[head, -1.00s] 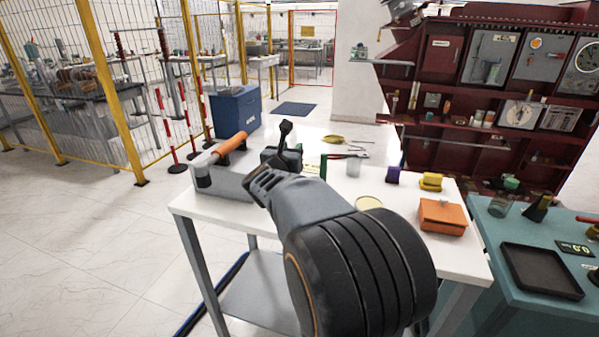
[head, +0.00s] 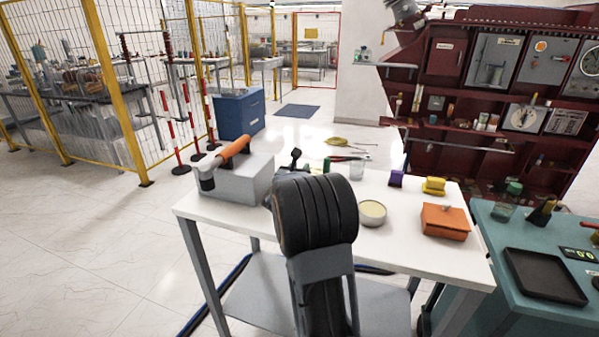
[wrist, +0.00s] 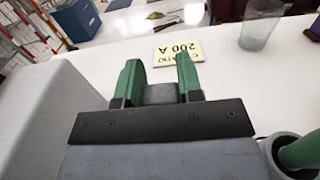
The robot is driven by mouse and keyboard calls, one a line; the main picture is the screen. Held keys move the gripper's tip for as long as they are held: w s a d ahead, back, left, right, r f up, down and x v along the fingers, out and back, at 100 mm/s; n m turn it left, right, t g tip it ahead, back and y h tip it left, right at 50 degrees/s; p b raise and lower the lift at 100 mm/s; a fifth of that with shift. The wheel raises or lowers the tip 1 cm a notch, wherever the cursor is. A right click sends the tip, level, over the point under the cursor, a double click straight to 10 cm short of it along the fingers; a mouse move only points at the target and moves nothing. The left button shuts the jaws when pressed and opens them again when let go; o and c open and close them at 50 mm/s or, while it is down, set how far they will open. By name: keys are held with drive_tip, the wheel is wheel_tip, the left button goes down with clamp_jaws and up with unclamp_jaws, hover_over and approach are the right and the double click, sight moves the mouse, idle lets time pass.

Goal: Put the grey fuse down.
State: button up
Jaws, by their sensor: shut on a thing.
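The grey fuse (wrist: 160,94) shows in the wrist view as a short grey piece between the two green fingers of my gripper (wrist: 160,82). The fingers are shut on it. It is over or on the white table (wrist: 110,48), close to a yellow card marked "200 A" (wrist: 177,53). I cannot tell whether the fuse touches the table. In the head view my arm hides the fuse and most of the gripper. The white table (head: 400,253) also shows there.
A grey block (head: 240,183) with an orange-handled tool (head: 234,148) stands left of my gripper, and the block is close in the wrist view (wrist: 35,115). A clear glass (wrist: 262,25) stands beyond, to the right. A round tin (head: 372,211) and an orange box (head: 445,221) are further right.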

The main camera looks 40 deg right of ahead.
drive_tip(key=shift+f, duration=0.35)
drive_tip(key=shift+f+b, duration=0.2)
drive_tip(key=shift+b, duration=0.15)
drive_tip(key=o, duration=0.9)
drive_tip(key=shift+o, duration=0.2)
